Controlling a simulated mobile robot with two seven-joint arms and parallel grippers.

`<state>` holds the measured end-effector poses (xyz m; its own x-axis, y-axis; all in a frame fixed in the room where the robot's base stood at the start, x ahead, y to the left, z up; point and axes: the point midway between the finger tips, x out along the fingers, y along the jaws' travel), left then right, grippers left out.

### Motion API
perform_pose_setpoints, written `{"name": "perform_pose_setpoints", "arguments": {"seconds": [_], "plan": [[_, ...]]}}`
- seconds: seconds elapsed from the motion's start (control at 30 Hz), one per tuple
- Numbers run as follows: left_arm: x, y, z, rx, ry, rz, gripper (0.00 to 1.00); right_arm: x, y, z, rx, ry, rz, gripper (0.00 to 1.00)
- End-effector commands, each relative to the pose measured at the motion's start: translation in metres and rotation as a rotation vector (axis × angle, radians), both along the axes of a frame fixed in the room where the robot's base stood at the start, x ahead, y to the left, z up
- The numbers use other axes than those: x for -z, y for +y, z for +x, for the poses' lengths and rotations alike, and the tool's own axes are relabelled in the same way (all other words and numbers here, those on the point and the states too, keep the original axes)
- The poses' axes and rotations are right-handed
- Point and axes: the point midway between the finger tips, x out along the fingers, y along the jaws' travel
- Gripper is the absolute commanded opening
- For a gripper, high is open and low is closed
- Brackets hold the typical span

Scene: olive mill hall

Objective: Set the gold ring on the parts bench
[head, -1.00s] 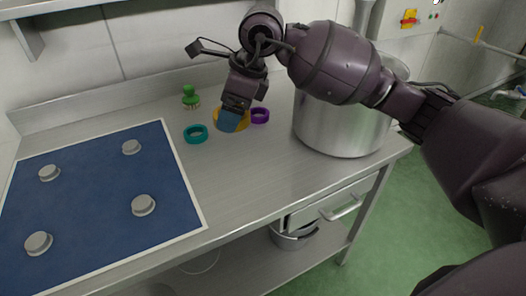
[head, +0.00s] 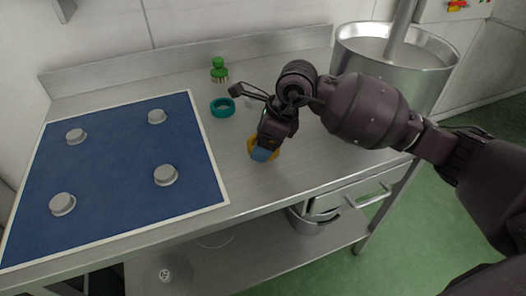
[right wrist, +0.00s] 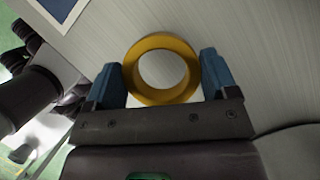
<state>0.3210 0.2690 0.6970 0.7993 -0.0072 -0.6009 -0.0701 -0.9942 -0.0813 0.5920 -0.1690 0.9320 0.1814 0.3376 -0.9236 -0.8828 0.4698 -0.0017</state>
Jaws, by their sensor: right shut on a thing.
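My right gripper (head: 264,154) is shut on the gold ring (head: 250,148), over the steel bench (head: 232,166) to the right of the blue mat. In the right wrist view the gold ring (right wrist: 162,99) sits between the two blue fingertips of the gripper (right wrist: 162,75), its round hole facing the camera. Pale steel shows through and beyond it. I cannot tell whether the ring touches the bench or hangs just above it. My left gripper is not in view.
A blue mat (head: 115,165) with several grey knobs covers the bench's left part. A teal ring (head: 222,107) and a green-handled brush (head: 219,70) stand behind the gripper. A large steel pot (head: 428,75) stands at the right. Bare bench lies between mat and gripper.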

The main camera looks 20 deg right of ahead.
Motion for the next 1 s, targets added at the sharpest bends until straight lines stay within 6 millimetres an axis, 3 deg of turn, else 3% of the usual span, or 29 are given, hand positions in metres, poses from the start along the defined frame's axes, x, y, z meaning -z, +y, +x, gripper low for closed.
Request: {"name": "perform_pose_setpoints", "arguments": {"seconds": [0.1, 0.2, 0.6, 0.63, 0.73, 0.77, 1.0], "plan": [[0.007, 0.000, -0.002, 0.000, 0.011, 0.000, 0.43, 0.025, 0.000, -0.001, 0.002, 0.009, 0.001, 0.51], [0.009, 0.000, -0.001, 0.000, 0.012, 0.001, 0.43, 0.038, 0.000, 0.000, 0.001, 0.006, 0.000, 0.51], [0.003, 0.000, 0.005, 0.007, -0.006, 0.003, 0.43, 0.041, 0.000, 0.000, 0.001, 0.002, 0.000, 0.51], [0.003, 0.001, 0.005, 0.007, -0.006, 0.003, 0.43, 0.042, 0.000, 0.000, 0.001, 0.002, -0.001, 0.81], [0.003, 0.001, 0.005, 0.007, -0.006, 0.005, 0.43, 0.041, 0.000, 0.000, 0.001, 0.002, 0.000, 0.96], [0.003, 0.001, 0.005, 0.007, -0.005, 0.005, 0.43, 0.041, 0.000, 0.000, 0.001, 0.002, 0.000, 1.00], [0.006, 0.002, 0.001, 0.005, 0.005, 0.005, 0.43, 0.040, 0.000, 0.000, 0.001, 0.002, 0.000, 1.00]]}}
